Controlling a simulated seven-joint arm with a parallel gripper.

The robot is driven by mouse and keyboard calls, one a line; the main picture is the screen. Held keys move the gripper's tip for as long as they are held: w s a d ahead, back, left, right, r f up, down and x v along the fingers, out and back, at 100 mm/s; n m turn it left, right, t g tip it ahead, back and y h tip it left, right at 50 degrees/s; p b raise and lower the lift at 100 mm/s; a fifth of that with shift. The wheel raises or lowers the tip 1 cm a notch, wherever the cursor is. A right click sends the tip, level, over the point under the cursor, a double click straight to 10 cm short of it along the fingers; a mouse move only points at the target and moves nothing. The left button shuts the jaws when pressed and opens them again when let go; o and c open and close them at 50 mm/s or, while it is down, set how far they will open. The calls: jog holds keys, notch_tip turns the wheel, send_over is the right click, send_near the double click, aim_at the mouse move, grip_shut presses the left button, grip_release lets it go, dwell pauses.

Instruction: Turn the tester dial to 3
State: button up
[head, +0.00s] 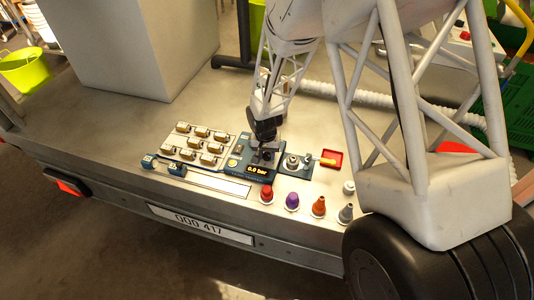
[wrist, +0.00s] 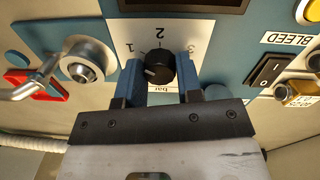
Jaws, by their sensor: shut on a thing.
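The tester dial (wrist: 159,68) is a round black knob on a white plate marked 1, 2 and 3, from left to right in the wrist view. A short white mark on the knob points left, towards the side of the 1. My gripper (wrist: 160,78) has its two blue fingers on either side of the knob and is shut on it. In the head view, my gripper (head: 265,145) is over the blue tester (head: 236,178) and hides the dial. The tester's display (head: 259,170) reads 0.0 bar.
A black rocker switch (wrist: 268,72) and a BLEED label (wrist: 285,38) are right of the dial in the wrist view. A metal fitting (wrist: 86,62) is left. Coloured caps, including a red one (head: 267,195), stand along the trailer's front edge.

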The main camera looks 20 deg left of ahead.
aim_at(267, 154)
jog(key=shift+m, duration=0.4)
jog(key=m, duration=0.9)
jog(key=shift+w+m+g, duration=0.1)
jog(key=shift+m+g, duration=0.2)
jog(key=shift+m, duration=0.1)
jog(key=o, duration=0.9)
jog(key=shift+o, duration=0.2)
jog(key=shift+r, duration=0.15)
jog(key=shift+w+a+r, duration=0.1)
jog(key=shift+a+r, duration=0.05)
jog(key=shift+r, duration=3.6)
